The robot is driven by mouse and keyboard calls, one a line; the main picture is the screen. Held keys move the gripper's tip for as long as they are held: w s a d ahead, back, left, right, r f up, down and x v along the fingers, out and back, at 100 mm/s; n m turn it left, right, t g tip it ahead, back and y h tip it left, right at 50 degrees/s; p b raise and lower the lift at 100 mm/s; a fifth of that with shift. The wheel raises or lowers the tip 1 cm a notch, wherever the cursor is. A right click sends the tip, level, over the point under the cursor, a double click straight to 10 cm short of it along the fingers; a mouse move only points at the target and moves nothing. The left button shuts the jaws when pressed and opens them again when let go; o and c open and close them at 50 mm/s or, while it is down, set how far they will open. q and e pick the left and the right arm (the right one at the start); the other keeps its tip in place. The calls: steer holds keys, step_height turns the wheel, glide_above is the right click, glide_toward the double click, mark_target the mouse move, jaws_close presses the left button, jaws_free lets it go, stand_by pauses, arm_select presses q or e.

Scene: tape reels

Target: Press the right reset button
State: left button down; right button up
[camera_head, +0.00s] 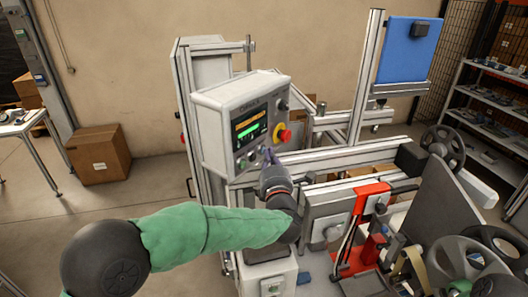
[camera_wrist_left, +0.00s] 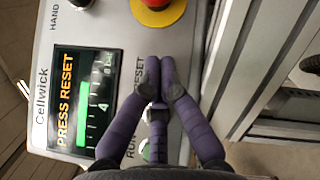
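The control panel (camera_head: 232,110) stands on a metal frame in the head view. Its screen (camera_head: 250,127) reads "PRESS RESET" in the left wrist view (camera_wrist_left: 85,100). My left gripper (camera_head: 268,155) is at the lower right of the panel face. In the left wrist view its purple fingers (camera_wrist_left: 160,64) are together at the tips, with nothing seen between them. They lie over the panel beside the "RESET" label (camera_wrist_left: 139,70). The reset button itself is hidden or not clearly seen behind the fingers. I cannot tell whether the tips touch it. My right gripper is not in view.
A red emergency stop on a yellow base (camera_head: 283,133) is close above my left gripper. A green button (camera_wrist_left: 146,150) sits by the "RUN" label. A black knob (camera_head: 282,105) is higher up.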

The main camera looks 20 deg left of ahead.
arm_select(q)
steer(key=shift+w+a+b, duration=0.1)
steer(key=shift+a+b, duration=0.15)
steer(key=shift+b, duration=0.05)
steer(key=shift+d, duration=0.15)
stand_by(0.6)
steer(key=shift+s+d+b, duration=0.25)
steer(key=shift+d+b, duration=0.2)
steer(key=shift+d, duration=0.15)
steer(key=shift+s+d+b, duration=0.2)
steer(key=shift+s+d, duration=0.05)
steer(key=shift+d, duration=0.55)
steer(key=shift+s+d+b, duration=0.25)
steer(key=shift+s+d, duration=0.05)
steer(key=shift+d, duration=0.5)
steer(key=shift+s+d+b, duration=0.2)
steer(key=shift+s+d, duration=0.05)
steer(key=shift+d, duration=0.55)
